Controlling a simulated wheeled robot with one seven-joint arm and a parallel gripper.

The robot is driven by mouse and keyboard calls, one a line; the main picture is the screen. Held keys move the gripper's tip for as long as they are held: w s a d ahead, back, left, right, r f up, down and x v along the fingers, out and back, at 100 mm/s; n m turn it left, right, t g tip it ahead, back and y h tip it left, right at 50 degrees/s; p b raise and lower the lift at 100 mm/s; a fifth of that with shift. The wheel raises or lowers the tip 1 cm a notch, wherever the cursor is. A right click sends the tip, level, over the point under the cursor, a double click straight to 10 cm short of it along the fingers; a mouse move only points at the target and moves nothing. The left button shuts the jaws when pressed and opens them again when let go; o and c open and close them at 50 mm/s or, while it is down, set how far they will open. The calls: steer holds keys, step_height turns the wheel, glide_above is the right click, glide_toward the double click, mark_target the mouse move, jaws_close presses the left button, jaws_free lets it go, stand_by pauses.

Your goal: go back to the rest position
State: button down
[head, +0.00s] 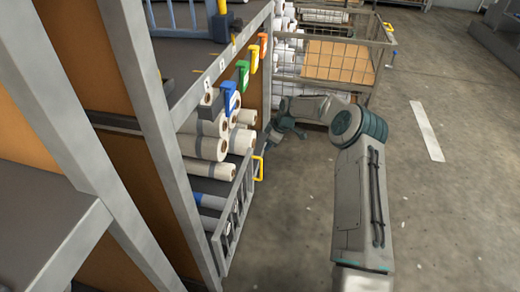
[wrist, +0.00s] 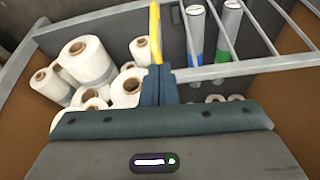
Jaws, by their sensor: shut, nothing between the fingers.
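My gripper (wrist: 158,86) is shut and empty, its two dark fingers together at the middle of the wrist view. A yellow handle (wrist: 155,32) stands just beyond the fingertips; whether they touch cannot be told. In the head view my arm reaches out on the right and bends left toward the shelf. The yellow handle (head: 258,168) sits on the front edge of an open barred drawer or gate (head: 236,212). My fingertips are small in the head view, near the shelf's far end.
White rolls (head: 205,146) lie stacked in the shelf; rolls (wrist: 88,58) also fill the bin in the wrist view. A wire cage (head: 345,62) with rolls and cardboard stands behind my arm. The floor (head: 455,215) at right is clear.

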steer(key=s+d+r+m+h+p, duration=0.15)
steer(key=s+r+p, duration=0.45)
steer(key=r, duration=0.6)
steer(key=s+r+m+h+p, duration=0.15)
steer(key=s+r+p, duration=0.25)
steer(key=s+r, duration=0.65)
steer(key=s+d+r+m+h+p, duration=0.15)
steer(key=s+r+p, duration=0.3)
steer(key=r, duration=1.05)
steer(key=s+d+r+m+p, duration=0.1)
steer(key=s+r+m+p, duration=0.2)
steer(key=s, duration=0.5)
steer(key=s+d+r+m+p, duration=0.1)
steer(key=s+r+m+p, duration=0.2)
steer(key=s+r+p, duration=0.2)
steer(key=s+d+r+m+t+p, duration=0.1)
steer(key=s+r+m+p, duration=0.2)
steer(key=s, duration=0.8)
steer(key=p+v, duration=0.1)
steer(key=v, duration=0.1)
steer(key=shift+d+r, duration=0.3)
steer(key=shift+r, duration=0.1)
steer(key=shift+d+y, duration=0.1)
steer(key=shift+y, duration=0.15)
